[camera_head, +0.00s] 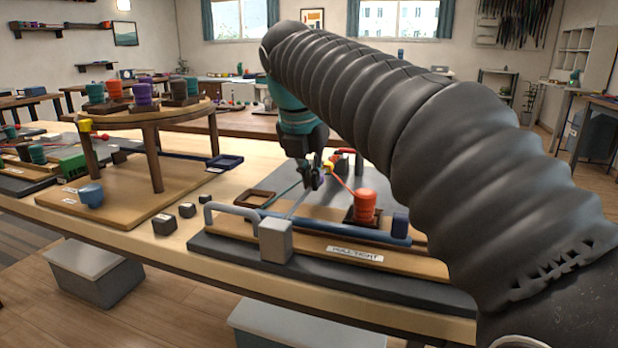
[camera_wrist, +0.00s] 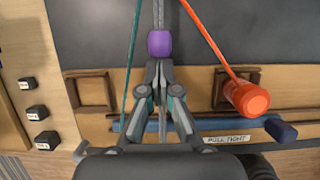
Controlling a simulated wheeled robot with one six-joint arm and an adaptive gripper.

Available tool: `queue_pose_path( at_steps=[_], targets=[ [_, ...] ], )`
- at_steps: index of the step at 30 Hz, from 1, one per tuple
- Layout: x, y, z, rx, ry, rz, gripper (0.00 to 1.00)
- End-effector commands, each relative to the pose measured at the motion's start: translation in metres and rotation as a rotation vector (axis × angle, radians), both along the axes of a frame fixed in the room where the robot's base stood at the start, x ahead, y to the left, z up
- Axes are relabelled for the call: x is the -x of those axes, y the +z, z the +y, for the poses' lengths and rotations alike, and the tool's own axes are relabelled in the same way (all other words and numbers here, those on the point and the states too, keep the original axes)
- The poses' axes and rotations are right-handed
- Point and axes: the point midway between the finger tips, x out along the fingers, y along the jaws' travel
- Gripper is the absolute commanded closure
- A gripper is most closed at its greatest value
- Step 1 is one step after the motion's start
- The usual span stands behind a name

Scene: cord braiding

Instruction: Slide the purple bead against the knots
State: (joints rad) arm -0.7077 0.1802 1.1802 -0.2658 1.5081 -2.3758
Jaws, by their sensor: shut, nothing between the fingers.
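The purple bead (camera_wrist: 159,43) sits around the grey cord (camera_wrist: 158,14) in the upper middle of the wrist view. My gripper (camera_wrist: 159,68) is shut just below the bead, its fingertips at or very near the bead's lower edge; I cannot tell if they touch. The grey cord also shows between and below the fingers. In the head view my gripper (camera_head: 313,181) hangs over the dark board, and I cannot make out the bead there. I cannot make out knots in either view.
A teal cord (camera_wrist: 132,55) runs left of the bead. An orange cord (camera_wrist: 207,38) runs right to an orange spool (camera_wrist: 247,97). An empty square wooden frame (camera_wrist: 90,91) lies left. A blue bar (camera_head: 334,228) crosses the board's near side. Small dark weights (camera_head: 164,223) stand left.

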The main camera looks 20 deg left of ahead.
Motion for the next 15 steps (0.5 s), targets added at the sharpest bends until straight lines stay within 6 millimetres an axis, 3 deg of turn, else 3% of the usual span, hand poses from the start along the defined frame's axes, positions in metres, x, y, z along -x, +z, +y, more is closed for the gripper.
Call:
queue_pose_path(
  at_steps=[8,15],
  targets=[
    [-0.002,0.002,0.000,0.001,0.000,0.000,1.00],
    [-0.026,0.006,-0.002,0.002,-0.002,0.001,1.00]
  ],
)
